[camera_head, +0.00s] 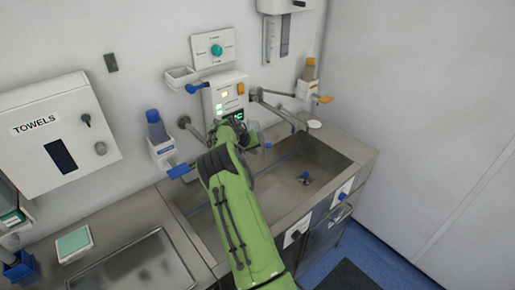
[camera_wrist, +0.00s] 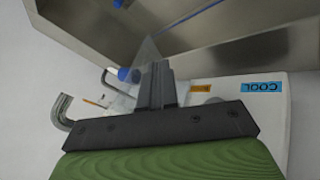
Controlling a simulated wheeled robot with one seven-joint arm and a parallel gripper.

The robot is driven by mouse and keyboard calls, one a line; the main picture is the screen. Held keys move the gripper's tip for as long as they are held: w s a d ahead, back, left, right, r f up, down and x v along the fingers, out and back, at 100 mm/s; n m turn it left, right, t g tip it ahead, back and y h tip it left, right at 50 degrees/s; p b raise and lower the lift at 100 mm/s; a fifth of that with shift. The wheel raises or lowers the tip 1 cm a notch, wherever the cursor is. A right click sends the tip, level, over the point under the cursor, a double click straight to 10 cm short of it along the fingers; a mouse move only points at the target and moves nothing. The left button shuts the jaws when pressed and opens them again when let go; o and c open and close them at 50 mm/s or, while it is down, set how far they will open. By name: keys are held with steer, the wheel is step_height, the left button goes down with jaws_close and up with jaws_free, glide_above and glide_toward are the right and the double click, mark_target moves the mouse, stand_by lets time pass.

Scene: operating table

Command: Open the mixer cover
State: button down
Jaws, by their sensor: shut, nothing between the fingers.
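The mixer (camera_head: 213,103) is a white wall-mounted box with small lit displays, an orange part at its upper right and a blue lever at its upper left. Its lower part is hidden behind my green arm. My gripper (camera_head: 245,134) is in front of the lower part of the mixer, above the sink's back edge. A clear, see-through piece, which looks like the cover, shows beside the gripper. In the wrist view my gripper (camera_wrist: 158,72) has its fingers together and empty. A clear panel (camera_wrist: 147,50) shows right at the fingertips; I cannot tell whether they touch it. The mixer's white face (camera_wrist: 270,110) carries a blue COOL label.
A steel sink (camera_head: 290,190) lies below. A spout (camera_head: 280,110) and pipe reach out right of the mixer. Soap dispensers with blue (camera_head: 155,128) and orange (camera_head: 309,70) tops flank it. A towel box (camera_head: 55,135) hangs at left. Air above the right basin is clear.

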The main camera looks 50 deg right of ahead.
steer(key=shift+s+d+r, duration=0.1)
steer(key=shift+s+d, duration=0.55)
steer(key=shift+d, duration=0.15)
steer(key=shift+w, duration=0.1)
steer(key=shift+s+d+b, duration=0.2)
steer(key=shift+d+b, duration=0.1)
steer(key=d+n+t, duration=0.1)
steer(key=d+n+t+b, duration=0.1)
steer(key=d+n, duration=0.1)
steer(key=s+d+n+t+y+b, duration=0.1)
steer(key=d+n, duration=0.1)
steer(key=shift+d, duration=0.25)
